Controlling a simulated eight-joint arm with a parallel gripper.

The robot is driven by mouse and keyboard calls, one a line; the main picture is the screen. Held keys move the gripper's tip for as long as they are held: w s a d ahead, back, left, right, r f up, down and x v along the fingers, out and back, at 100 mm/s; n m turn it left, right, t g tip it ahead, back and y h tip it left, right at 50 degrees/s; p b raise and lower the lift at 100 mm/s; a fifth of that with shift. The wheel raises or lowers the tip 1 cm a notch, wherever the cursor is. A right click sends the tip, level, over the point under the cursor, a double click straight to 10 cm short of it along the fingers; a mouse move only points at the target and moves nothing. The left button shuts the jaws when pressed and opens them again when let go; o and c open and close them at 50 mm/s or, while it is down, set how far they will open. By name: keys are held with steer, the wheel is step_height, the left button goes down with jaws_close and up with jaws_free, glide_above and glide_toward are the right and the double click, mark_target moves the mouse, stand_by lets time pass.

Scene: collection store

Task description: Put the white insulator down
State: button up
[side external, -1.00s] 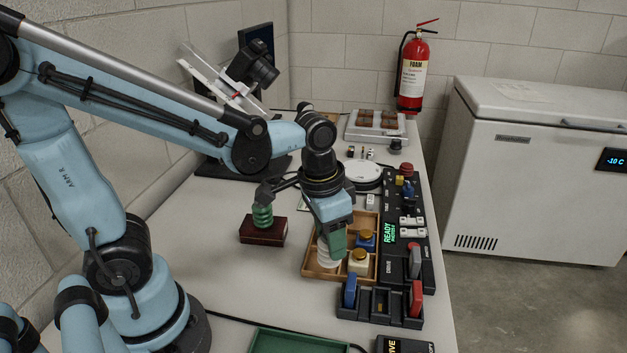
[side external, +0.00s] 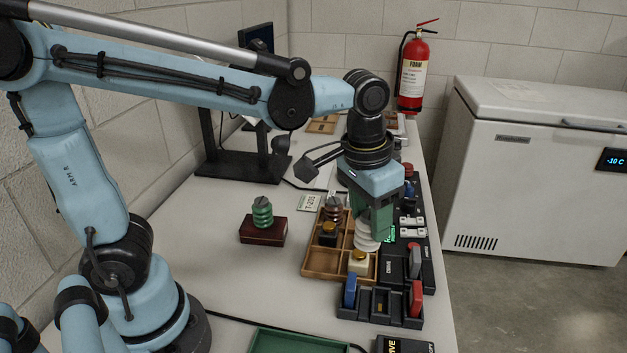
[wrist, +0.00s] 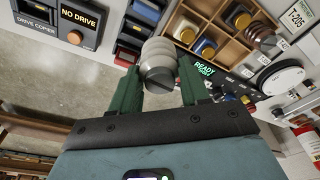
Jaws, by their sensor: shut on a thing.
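The white insulator (side external: 366,240), a ribbed pale piece, is held between the jaws of my gripper (side external: 372,222). In the wrist view the insulator (wrist: 160,62) shows its dark end between the two green fingers, and my gripper (wrist: 162,88) is shut on it. In the side view it hangs over the right part of the wooden compartment tray (side external: 318,271). I cannot tell its exact height above the tray, and my gripper hides part of the compartments behind it.
The tray holds a brown insulator (side external: 333,208), a black block with a yellow top (side external: 327,234) and a white block with a yellow top (side external: 359,262). A green insulator (side external: 262,211) stands on a dark red box (side external: 263,231). A black control panel (side external: 416,262) borders the tray's right.

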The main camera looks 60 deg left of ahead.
steer(key=w+a+n, duration=0.1)
steer(key=w+a, duration=0.3)
steer(key=w, duration=0.4)
steer(key=shift+w+a+f, duration=0.85)
steer(key=shift+a+f, duration=0.95)
steer(key=shift+f, duration=0.2)
steer(key=shift+w+a+f, duration=0.9)
steer(key=shift+a+f, duration=0.85)
steer(key=shift+f, duration=0.25)
steer(key=shift+w+a+f, duration=0.85)
steer(key=shift+a+f, duration=0.95)
steer(key=shift+f, duration=0.2)
steer(key=shift+f, duration=0.1)
steer(key=o, duration=1.1)
